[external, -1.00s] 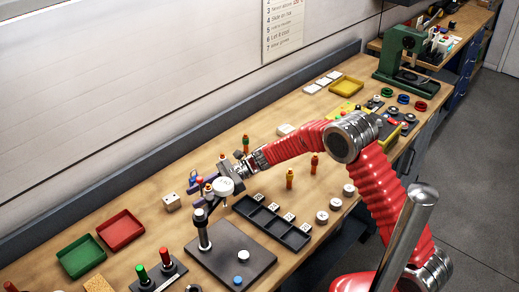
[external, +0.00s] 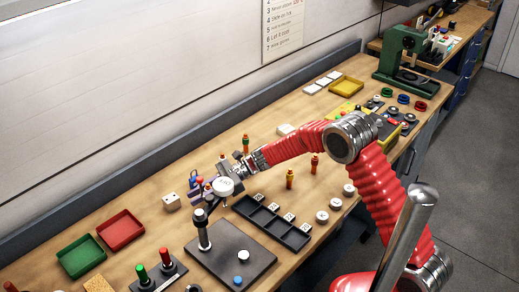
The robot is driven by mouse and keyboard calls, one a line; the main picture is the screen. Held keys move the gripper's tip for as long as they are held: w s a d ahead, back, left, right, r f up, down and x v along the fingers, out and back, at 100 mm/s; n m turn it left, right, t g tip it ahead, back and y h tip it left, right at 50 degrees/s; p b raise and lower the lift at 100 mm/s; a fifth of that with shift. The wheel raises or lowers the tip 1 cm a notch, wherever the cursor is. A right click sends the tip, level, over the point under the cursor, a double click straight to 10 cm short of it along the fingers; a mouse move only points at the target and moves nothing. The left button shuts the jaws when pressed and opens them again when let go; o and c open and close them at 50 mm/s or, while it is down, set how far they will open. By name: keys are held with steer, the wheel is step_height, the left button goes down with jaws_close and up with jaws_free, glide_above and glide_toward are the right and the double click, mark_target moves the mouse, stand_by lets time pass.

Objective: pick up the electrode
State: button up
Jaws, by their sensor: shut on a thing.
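My gripper (external: 196,189) is at the left end of my red arm, above the bench and just behind the black post of a stand (external: 204,238).
A wooden die-like block (external: 171,201) lies left of my gripper. Red (external: 121,230) and green (external: 81,256) trays are at the left. Orange bottle-like pieces (external: 290,179) stand beneath the arm.

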jaws_close()
steer(key=shift+r, duration=0.15)
step_height(320, 180, up, 10)
stand_by(0.5)
steer(key=shift+w, duration=0.1)
stand_by(0.6)
